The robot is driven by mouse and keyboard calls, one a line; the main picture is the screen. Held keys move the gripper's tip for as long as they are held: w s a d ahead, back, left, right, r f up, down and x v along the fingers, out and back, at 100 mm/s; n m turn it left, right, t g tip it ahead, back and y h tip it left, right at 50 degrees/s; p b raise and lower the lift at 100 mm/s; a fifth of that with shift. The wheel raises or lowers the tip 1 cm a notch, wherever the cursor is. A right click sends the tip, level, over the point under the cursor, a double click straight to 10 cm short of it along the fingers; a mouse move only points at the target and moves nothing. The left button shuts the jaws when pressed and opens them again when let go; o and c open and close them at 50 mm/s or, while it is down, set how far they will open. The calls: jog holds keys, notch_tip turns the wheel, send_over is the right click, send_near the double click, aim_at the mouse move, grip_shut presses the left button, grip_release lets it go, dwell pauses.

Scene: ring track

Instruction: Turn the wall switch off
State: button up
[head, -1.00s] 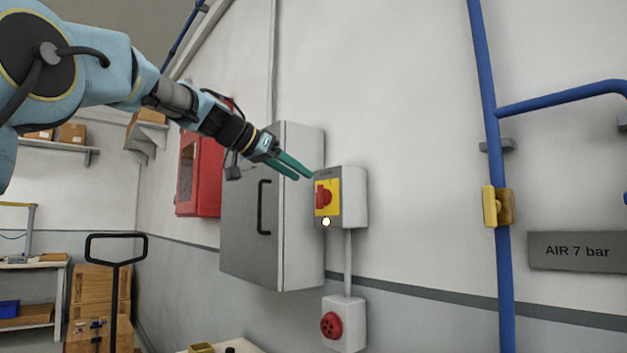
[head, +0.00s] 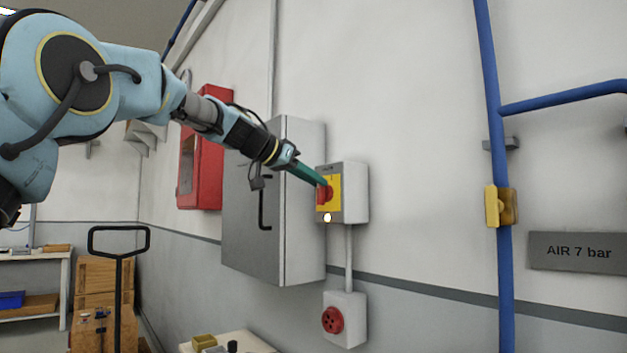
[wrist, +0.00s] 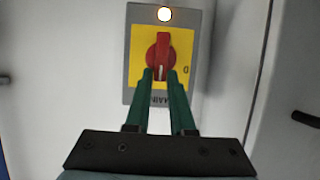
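The wall switch (head: 355,193) is a grey box with a yellow plate and a red rotary knob (head: 323,194). In the wrist view the plate (wrist: 135,60) appears upside down, with a "0" at its right. The red knob (wrist: 158,52) stands lengthwise in the picture, its white mark at the lower end. A small lamp (head: 327,217) below the plate is lit. My gripper (head: 322,183) is at the knob. In the wrist view its green fingers (wrist: 160,75) are apart, one on each side of the knob's lower end; contact cannot be told.
A grey cabinet (head: 240,225) with a black handle is left of the switch, and a red wall box (head: 212,155) beyond it. A socket with a red face (head: 333,319) is below. A blue pipe (head: 496,120) with a yellow valve handle (head: 492,206) runs at right.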

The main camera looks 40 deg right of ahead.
grip_shut()
jog(key=shift+w, duration=0.15)
jog(key=shift+w+f+n+g+h+b, duration=0.45)
jog(key=shift+n+g, duration=0.7)
jog(key=shift+n, duration=1.1)
jog(key=shift+w+f+n+g+h+b, duration=0.3)
jog(key=shift+w+f+n+g+h, duration=0.3)
jog(key=shift+n+g, duration=1.1)
jog(key=shift+w+f+n+g+h+b, duration=0.4)
jog(key=shift+f+n+g, duration=0.25)
jog(key=shift+n, duration=2.1)
jog(key=o, duration=0.5)
grip_release()
